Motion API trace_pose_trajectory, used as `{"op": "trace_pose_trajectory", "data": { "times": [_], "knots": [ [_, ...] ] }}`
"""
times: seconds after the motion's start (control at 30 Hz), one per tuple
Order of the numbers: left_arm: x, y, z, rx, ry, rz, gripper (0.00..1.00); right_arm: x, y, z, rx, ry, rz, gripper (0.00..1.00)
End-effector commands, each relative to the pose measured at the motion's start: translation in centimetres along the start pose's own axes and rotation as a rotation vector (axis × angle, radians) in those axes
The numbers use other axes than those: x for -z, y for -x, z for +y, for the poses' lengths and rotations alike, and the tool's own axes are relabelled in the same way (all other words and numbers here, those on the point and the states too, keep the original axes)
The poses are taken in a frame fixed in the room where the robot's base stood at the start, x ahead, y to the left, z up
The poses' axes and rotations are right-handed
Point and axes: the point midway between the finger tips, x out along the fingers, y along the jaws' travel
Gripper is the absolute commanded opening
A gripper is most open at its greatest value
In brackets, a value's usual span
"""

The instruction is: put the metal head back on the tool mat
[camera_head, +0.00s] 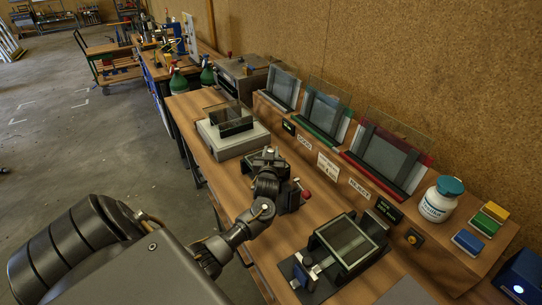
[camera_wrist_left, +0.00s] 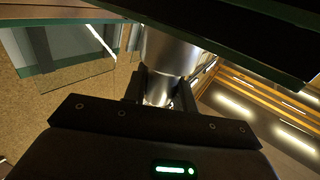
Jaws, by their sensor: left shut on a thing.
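My left gripper (camera_head: 268,165) is over the workbench, between the light grey box and the black glass fixture. In the left wrist view its two dark fingers (camera_wrist_left: 158,88) are closed around a shiny metal cylinder, the metal head (camera_wrist_left: 168,53). The head's far end is cut off behind dark panels. I cannot make out the metal head in the head view, where the gripper and wrist cover it. A flat dark grey sheet (camera_head: 405,292), possibly the tool mat, lies at the bench's front, partly cut off by the picture edge. My right gripper is not in view.
A light grey box with a glass frame (camera_head: 232,140) stands left. A black fixture with a glass pane (camera_head: 348,243) stands at front. A red-knobbed device (camera_head: 305,195) is close beside my gripper. Glass panes in racks (camera_head: 385,160), a white bottle (camera_head: 440,200) and coloured blocks (camera_head: 485,220) line the back.

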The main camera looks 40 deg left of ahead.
Motion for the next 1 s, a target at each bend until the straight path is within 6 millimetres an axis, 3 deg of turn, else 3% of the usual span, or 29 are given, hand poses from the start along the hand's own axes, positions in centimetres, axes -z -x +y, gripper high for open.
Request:
{"op": "trace_pose_trajectory", "data": {
  "times": [0.27,0.57,0.8,1.0],
  "knots": [
    [2.7,-0.1,0.0,0.0,0.007,0.01,0.0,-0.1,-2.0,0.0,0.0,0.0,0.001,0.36],
    [9.2,5.1,-1.6,-0.002,0.008,0.007,0.0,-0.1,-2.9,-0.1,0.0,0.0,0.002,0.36],
    [11.4,10.2,-3.2,-0.001,0.007,0.004,0.0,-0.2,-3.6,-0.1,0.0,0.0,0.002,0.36],
    [12.6,12.6,-4.0,0.0,0.003,0.002,0.0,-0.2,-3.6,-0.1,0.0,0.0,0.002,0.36]
  ]
}}
